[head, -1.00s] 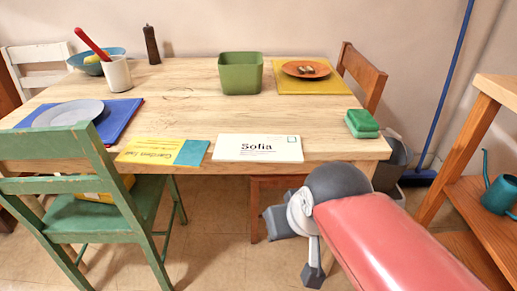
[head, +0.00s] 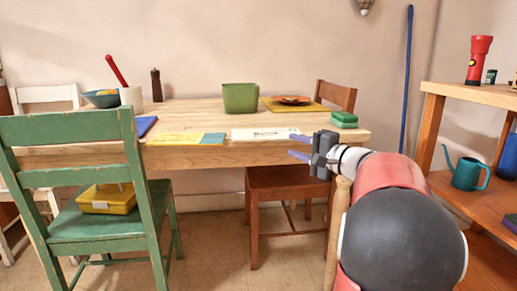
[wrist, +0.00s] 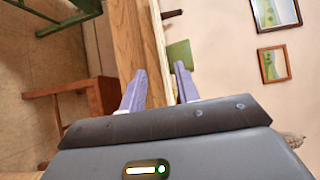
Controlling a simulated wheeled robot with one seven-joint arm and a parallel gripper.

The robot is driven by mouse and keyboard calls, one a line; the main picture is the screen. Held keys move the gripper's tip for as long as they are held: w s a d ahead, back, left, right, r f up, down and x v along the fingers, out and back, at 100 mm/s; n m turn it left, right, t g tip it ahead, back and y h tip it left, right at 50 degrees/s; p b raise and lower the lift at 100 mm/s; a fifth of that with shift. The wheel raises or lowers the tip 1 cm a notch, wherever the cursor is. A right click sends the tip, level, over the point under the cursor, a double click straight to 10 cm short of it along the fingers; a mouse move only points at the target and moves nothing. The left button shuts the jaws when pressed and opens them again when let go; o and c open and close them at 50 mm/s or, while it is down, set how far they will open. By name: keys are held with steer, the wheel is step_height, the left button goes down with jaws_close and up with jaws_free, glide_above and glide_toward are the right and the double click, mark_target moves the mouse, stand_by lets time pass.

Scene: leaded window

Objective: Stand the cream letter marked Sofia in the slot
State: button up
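The cream letter (head: 262,134) lies flat at the table's front edge, right of the middle. Its Sofia writing is too foreshortened to read now. My gripper (head: 290,146) is just in front of that edge, near the letter's right end, with its two purple fingers spread one above the other. It is open and holds nothing. In the wrist view, the open fingers (wrist: 160,83) point towards the table edge, and a pale strip shows between them. I cannot tell whether that strip is letter or tabletop. I cannot make out a slot.
A yellow and teal card (head: 185,139) lies left of the letter. A green sponge (head: 344,119) is to its right, and a green bin (head: 240,98) stands behind. A brown chair (head: 288,182) is under the table. A green chair (head: 85,150) stands front left, shelves (head: 475,95) right.

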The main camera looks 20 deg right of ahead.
mark_target(277, 139)
steer(key=x, duration=0.7)
steer(key=shift+w+a+r, duration=0.15)
steer(key=shift+w, duration=0.05)
jaws_close()
